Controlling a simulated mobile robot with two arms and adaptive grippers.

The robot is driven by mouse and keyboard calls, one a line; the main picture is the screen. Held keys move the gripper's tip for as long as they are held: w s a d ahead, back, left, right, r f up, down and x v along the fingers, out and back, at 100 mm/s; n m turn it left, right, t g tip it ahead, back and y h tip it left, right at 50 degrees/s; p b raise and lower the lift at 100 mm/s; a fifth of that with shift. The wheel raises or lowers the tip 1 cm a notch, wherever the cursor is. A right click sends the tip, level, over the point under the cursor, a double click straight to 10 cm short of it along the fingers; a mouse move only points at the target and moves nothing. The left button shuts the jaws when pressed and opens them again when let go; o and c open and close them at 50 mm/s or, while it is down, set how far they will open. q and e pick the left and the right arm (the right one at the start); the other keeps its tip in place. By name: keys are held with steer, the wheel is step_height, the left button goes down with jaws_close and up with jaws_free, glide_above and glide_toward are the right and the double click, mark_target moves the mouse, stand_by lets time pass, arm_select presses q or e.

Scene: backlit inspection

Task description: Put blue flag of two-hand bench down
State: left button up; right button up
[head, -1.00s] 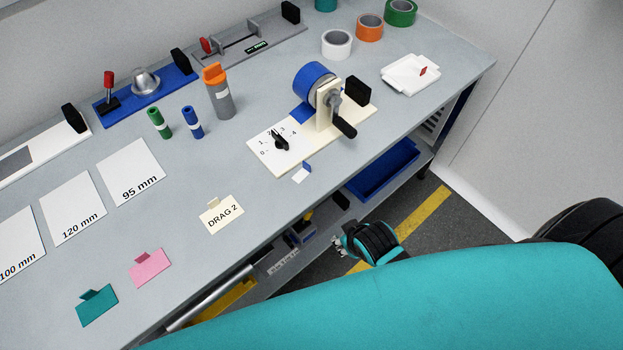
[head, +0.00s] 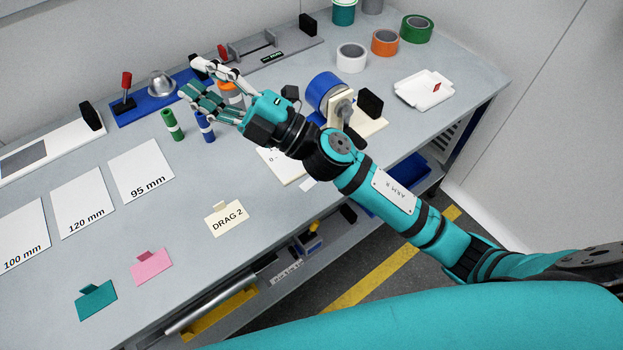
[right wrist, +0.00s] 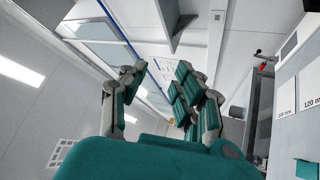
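The blue fixture (head: 150,104) stands at the back left of the bench, with a red-handled lever and a silver dome on it. My right gripper (head: 191,78) reaches in from the right over the bench, fingers spread and empty, in front of that flag in the head view. I cannot tell whether it touches the flag. The right wrist view shows the same open fingers (right wrist: 158,78) with nothing between them. My left gripper is not in view.
Green (head: 172,125) and blue (head: 205,128) cylinders and an orange-topped grey bottle (head: 230,93) stand below or beside the hand. White (head: 38,160) and grey (head: 270,46) fixtures flank the blue one.

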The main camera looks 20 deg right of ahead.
steer(key=s+a+n+g+y, duration=0.2)
steer(key=s+a+n+g, duration=0.25)
steer(key=n+g, duration=0.35)
steer(key=n+g+h, duration=0.5)
steer(key=n+h, duration=0.3)
steer(key=h, duration=1.3)
glide_above(317, 181)
step_height(317, 181, down, 16)
steer(key=f+p, duration=0.1)
steer(key=f, duration=0.2)
steer(key=f+p, duration=0.1)
steer(key=f, duration=0.7)
steer(key=shift+w+d+p, duration=0.1)
steer(key=shift+w+p, duration=0.2)
steer(key=shift+p, duration=0.1)
step_height(317, 181, down, 5)
steer(key=shift+r+p, duration=0.1)
steer(key=shift+p, duration=0.9)
steer(key=shift+f, duration=0.35)
jaws_close()
